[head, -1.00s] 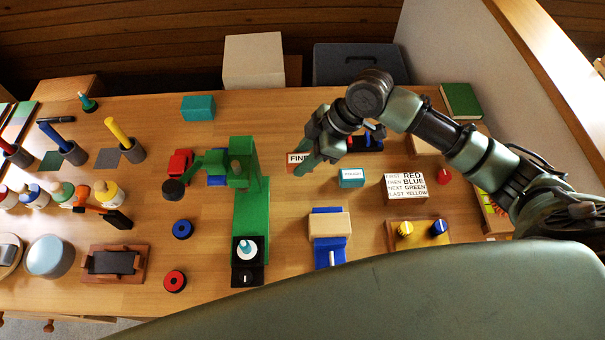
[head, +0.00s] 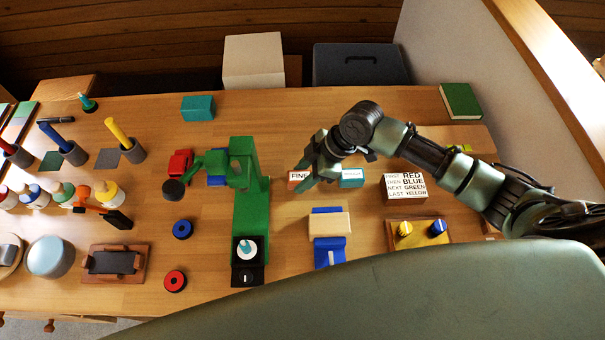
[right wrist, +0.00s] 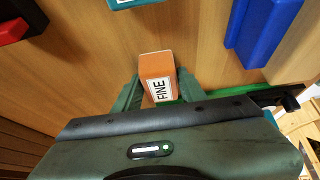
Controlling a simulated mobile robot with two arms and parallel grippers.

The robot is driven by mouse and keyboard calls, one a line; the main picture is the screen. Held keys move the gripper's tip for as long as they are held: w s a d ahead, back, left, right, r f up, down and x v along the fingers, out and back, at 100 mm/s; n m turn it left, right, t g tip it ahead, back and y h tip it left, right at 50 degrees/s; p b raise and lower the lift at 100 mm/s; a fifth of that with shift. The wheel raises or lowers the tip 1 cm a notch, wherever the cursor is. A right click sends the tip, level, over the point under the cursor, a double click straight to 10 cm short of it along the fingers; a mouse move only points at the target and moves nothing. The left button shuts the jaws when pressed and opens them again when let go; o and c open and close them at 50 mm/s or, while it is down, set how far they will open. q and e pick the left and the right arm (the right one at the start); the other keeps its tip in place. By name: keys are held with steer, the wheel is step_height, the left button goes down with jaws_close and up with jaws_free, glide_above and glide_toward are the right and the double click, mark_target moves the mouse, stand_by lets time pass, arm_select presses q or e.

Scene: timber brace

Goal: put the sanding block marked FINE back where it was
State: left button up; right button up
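The orange sanding block with a white label marked FINE (head: 299,177) is at the middle right of the bench, left of a small teal labelled block (head: 352,178). My right gripper (head: 312,176) is at the FINE block. In the right wrist view the FINE block (right wrist: 157,72) sits between the two fingers, which are close against its sides, label towards the camera. The gripper looks shut on it. Whether the block touches the bench is hard to tell. My left gripper is not in view.
A blue fixture with a wooden block (head: 328,226) stands in front. A green stand (head: 250,215) is to the left. A printed box (head: 405,188) naming colours and a tray with knobs (head: 420,232) are to the right. The bench behind the FINE block is largely clear.

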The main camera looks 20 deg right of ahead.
steer(key=shift+o, duration=0.9)
steer(key=shift+r, duration=0.25)
steer(key=v, duration=1.1)
steer(key=shift+d+r, duration=0.2)
steer(key=shift+r, duration=0.15)
